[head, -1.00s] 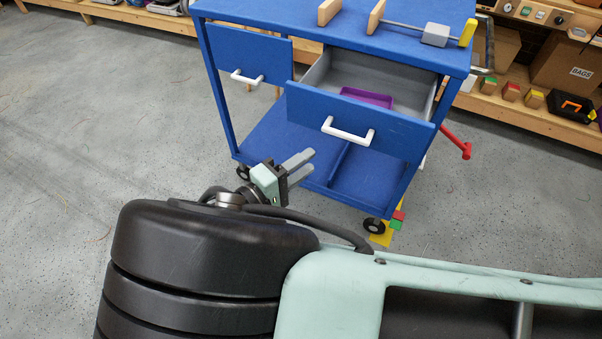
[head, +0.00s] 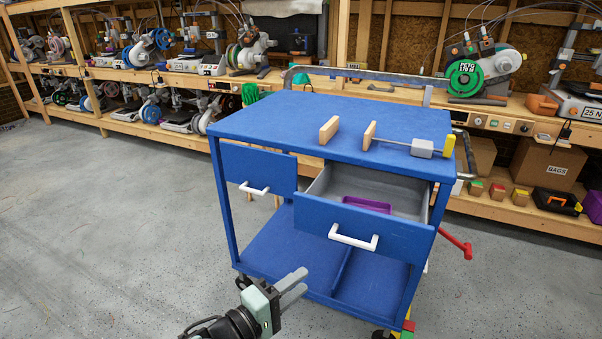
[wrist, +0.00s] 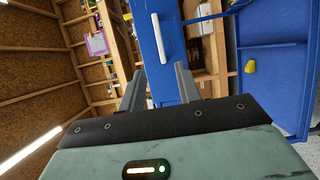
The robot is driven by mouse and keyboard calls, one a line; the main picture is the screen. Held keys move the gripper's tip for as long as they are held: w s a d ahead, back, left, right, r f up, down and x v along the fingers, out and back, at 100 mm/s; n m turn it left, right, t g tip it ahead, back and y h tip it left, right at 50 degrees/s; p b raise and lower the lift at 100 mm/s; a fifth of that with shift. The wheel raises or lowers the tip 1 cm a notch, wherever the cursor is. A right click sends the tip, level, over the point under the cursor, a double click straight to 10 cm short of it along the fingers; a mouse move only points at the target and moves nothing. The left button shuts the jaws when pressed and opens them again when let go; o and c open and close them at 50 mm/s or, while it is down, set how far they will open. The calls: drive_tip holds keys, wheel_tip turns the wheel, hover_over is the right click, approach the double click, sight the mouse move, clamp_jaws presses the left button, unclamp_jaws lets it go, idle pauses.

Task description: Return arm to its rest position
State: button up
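My gripper (head: 294,285) hangs low in front of the blue cart (head: 280,108). Its two grey fingers also show in the wrist view (wrist: 160,85), spread apart with nothing between them. It is apart from the cart, in front of its lower shelf and below the drawers. The right drawer (head: 334,221) of the cart is pulled out, with a purple tray (head: 367,205) inside. The left drawer (head: 258,169) is shut.
A red crank handle (head: 456,243) sticks out at the cart's right. Shelves of printers line the back wall. The floor at left is clear.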

drive_tip(key=s+d+r+m+g+y+p, duration=0.15)
drive_tip(key=s+d+r+g+y, duration=0.3)
drive_tip(key=d+g, duration=0.6)
drive_tip(key=s+d+r+g+y+p, duration=0.1)
drive_tip(key=s+d+r+y, duration=0.1)
drive_tip(key=s+r+y, duration=0.2)
drive_tip(key=s+d+r+g+y+p, duration=0.1)
drive_tip(key=s+d+r+y, duration=0.2)
drive_tip(key=s+r, duration=0.6)
wheel_tip(320, 180, up, 2)
drive_tip(key=shift+d+r+y+p, duration=0.1)
drive_tip(key=shift+d+y+p, duration=0.25)
drive_tip(key=shift+y, duration=0.7)
